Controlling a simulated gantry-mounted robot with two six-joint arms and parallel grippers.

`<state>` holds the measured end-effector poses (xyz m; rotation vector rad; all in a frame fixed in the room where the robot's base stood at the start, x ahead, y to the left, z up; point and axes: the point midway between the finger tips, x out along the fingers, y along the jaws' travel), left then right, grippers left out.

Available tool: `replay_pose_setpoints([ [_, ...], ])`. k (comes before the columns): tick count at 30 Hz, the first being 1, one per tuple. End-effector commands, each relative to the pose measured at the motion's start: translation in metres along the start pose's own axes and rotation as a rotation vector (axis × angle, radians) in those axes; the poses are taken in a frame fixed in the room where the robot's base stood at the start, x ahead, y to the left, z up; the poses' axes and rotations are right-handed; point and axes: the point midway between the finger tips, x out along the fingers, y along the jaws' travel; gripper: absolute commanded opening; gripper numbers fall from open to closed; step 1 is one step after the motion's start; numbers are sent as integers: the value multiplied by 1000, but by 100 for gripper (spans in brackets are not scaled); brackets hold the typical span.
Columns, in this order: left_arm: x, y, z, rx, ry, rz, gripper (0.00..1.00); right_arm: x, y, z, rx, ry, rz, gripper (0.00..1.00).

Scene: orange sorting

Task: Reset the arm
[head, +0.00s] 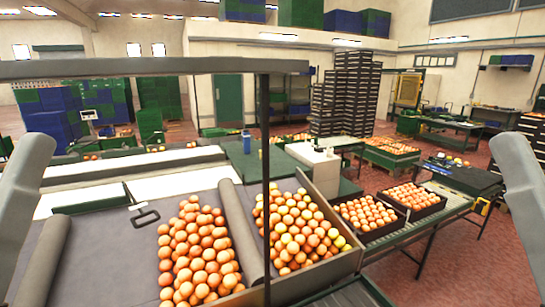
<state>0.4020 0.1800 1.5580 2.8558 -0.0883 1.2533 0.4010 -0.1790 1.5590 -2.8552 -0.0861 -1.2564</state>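Only grey upper links of my two arms show, at the left and right edges of the head view. Both grippers are outside the picture, so their state and anything in them cannot be seen. Two heaps of oranges lie on the grey sorting table: a left heap (198,255) and a right heap (297,230). A padded grey divider (240,228) runs between them. Two black crates full of oranges, a nearer one (384,231) and a farther one (437,205), stand on the roller conveyor (400,240) to the right.
A thin dark post (266,180) and a grey overhead beam (150,67) cross the view. A small black loop-shaped object (146,216) lies left of the heaps. Tall stacks of black crates (345,95) stand behind. The table's left part is clear of oranges.

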Motion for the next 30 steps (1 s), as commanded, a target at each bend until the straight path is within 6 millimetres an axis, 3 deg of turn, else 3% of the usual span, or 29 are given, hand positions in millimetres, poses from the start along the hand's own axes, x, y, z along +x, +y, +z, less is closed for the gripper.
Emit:
replay_pose_setpoints([
  [1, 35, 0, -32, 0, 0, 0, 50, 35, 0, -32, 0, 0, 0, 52],
  [3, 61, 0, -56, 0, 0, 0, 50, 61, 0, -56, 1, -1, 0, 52],
  [12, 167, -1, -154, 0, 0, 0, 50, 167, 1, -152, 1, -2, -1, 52],
  [15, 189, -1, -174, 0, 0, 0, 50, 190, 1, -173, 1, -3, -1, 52],
  [18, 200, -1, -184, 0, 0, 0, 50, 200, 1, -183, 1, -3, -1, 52],
  [23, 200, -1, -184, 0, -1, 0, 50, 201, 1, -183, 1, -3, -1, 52],
  [26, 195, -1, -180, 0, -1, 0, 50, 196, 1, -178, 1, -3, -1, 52],
  [30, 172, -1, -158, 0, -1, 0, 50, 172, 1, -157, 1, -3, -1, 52],
])
